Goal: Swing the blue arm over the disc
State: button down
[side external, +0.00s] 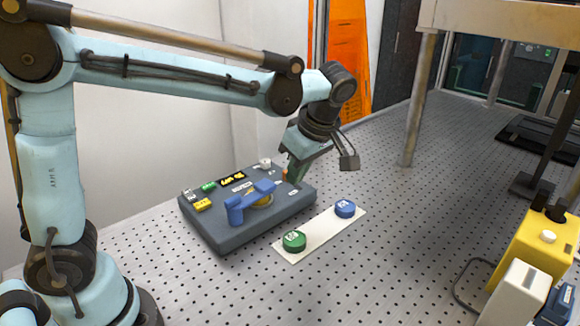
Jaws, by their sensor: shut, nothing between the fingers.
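The flatness interferometer is a dark blue-grey box (228,236) on the perforated table. Its blue arm (249,197) rises from a round blue post at the front left and reaches toward the back right. A gold-coloured disc (263,202) shows partly beside and beneath this arm. The arm hides some of the disc, and I cannot tell how far it lies over it. My gripper (296,177) points down near the back right end of the box, to the right of the blue arm and apart from it. It is shut and empty, with its fingertips small in view.
A white strip (318,236) in front of the box holds a green round piece (294,241) and a blue one (345,208). Small yellow (203,204) and green (208,187) parts sit on the box. Yellow equipment (535,250) stands at right.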

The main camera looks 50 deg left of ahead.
aim_at(251, 199)
jog(key=a+f, duration=0.6)
jog(key=shift+s+a+f, duration=0.15)
jog(key=shift+s+a, duration=0.15)
